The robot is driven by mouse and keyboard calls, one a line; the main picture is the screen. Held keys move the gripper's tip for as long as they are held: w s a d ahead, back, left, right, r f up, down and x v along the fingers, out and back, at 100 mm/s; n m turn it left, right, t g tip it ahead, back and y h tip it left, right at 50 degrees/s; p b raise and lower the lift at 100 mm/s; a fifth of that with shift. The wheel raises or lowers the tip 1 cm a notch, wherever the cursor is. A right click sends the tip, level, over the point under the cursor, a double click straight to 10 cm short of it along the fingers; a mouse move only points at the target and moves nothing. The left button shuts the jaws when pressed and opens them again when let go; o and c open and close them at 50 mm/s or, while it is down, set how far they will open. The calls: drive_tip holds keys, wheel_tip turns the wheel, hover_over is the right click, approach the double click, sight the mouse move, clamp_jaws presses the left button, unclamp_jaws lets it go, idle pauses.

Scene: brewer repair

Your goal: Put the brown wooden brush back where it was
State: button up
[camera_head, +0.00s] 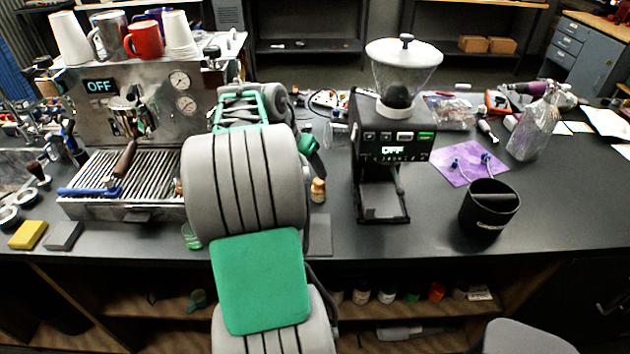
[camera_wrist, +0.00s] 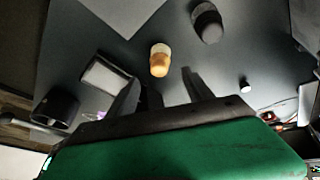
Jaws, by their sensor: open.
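A small upright tan-brown piece with a paler end, which looks like the brown wooden brush (camera_head: 318,191), stands on the dark counter just right of my arm in the head view. In the wrist view the brush (camera_wrist: 159,62) is ahead of my gripper (camera_wrist: 160,78), lined up with the gap between the fingers. The two fingers are apart, with nothing visibly held between them. My arm hides most of the gripper in the head view. I cannot tell how far the fingertips are from the brush.
The espresso machine (camera_head: 130,110) with cups on top stands left of my arm. The grinder (camera_head: 392,150) stands to the right, then a black bin (camera_head: 489,209) and a bottle (camera_head: 535,128). A yellow sponge (camera_head: 28,235) lies at the front left. The front right counter is mostly clear.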

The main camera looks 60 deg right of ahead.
drive_tip(key=w+a+r+n+t, duration=0.2)
drive_tip(key=w+a+n, duration=0.35)
drive_tip(key=a, duration=0.65)
drive_tip(key=w+a+r+n+t, duration=0.2)
drive_tip(key=w+a+r+n, duration=0.15)
drive_tip(key=w+a, duration=0.55)
drive_tip(key=s+a+f+n+y, duration=0.1)
drive_tip(key=s+a+n, duration=0.1)
drive_tip(key=a, duration=0.6)
drive_tip(key=s+a+f+n+t+y, duration=0.1)
drive_tip(key=a+n, duration=0.3)
drive_tip(key=a, duration=0.4)
drive_tip(key=s+a+f+n+y, duration=0.2)
drive_tip(key=s+a+f+n, duration=0.1)
drive_tip(key=a, duration=0.6)
drive_tip(key=shift+f+n+t, duration=0.2)
drive_tip(key=shift+n+t, duration=0.2)
